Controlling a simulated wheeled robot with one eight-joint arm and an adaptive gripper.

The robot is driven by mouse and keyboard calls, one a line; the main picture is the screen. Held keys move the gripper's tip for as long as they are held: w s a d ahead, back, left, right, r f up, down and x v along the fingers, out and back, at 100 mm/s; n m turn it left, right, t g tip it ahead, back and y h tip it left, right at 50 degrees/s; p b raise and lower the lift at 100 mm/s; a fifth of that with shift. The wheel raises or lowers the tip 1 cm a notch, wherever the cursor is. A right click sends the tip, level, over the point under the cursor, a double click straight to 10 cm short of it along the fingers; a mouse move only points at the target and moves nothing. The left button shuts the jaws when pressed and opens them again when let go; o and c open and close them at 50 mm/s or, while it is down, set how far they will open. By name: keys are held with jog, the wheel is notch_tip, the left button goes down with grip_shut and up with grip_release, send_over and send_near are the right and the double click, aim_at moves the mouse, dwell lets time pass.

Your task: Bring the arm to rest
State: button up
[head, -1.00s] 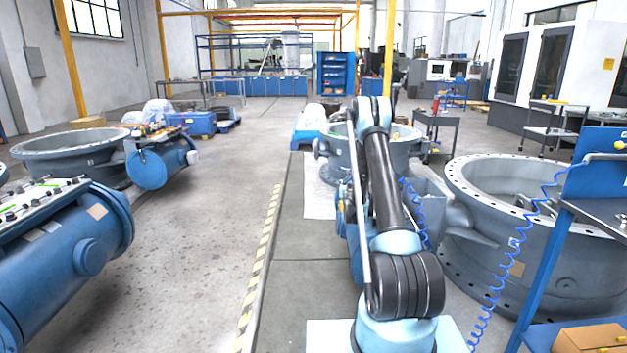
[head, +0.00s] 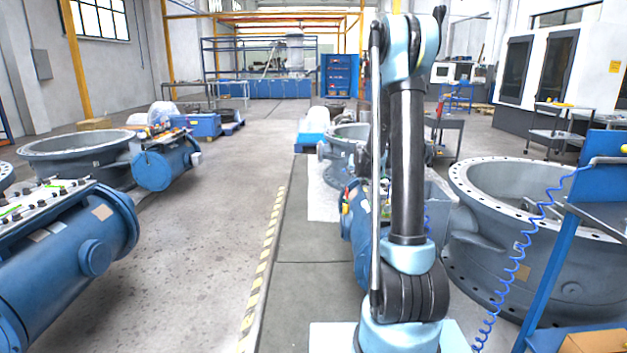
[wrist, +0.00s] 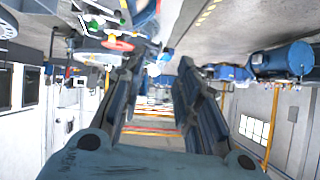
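My arm (head: 407,165) stands nearly upright in the right half of the head view, its upper joint near the top edge. My gripper cannot be made out in the head view, where the arm covers what is behind it. In the wrist view my gripper (wrist: 163,68) shows two dark fingers standing apart with a clear gap between them. Nothing is held between them. The wrist picture is upside down, with the floor at the top.
A large grey valve body (head: 530,250) stands right of my arm, by a blue rack (head: 548,275) with a coiled blue hose. Another grey valve (head: 345,160) stands behind my arm. Blue cylinders (head: 65,255) lie at left. The aisle floor (head: 215,220) is clear.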

jog(key=s+r+g, duration=0.2)
jog(key=s, duration=1.3)
jog(key=s+r+g, duration=0.2)
jog(key=s+g, duration=0.1)
jog(key=s, duration=1.1)
jog(key=s+f+g, duration=0.2)
jog(key=s+f, duration=0.2)
jog(key=s, duration=1)
jog(key=s+f+n+g, duration=0.1)
jog(key=s+f, duration=0.3)
jog(key=s, duration=1.1)
jog(key=shift+d+f+g, duration=0.25)
jog(key=shift+f+g, duration=0.15)
jog(key=shift+g, duration=0.4)
jog(key=shift+w+f, duration=0.2)
jog(key=shift+w, duration=0.25)
jog(key=shift+s, duration=0.15)
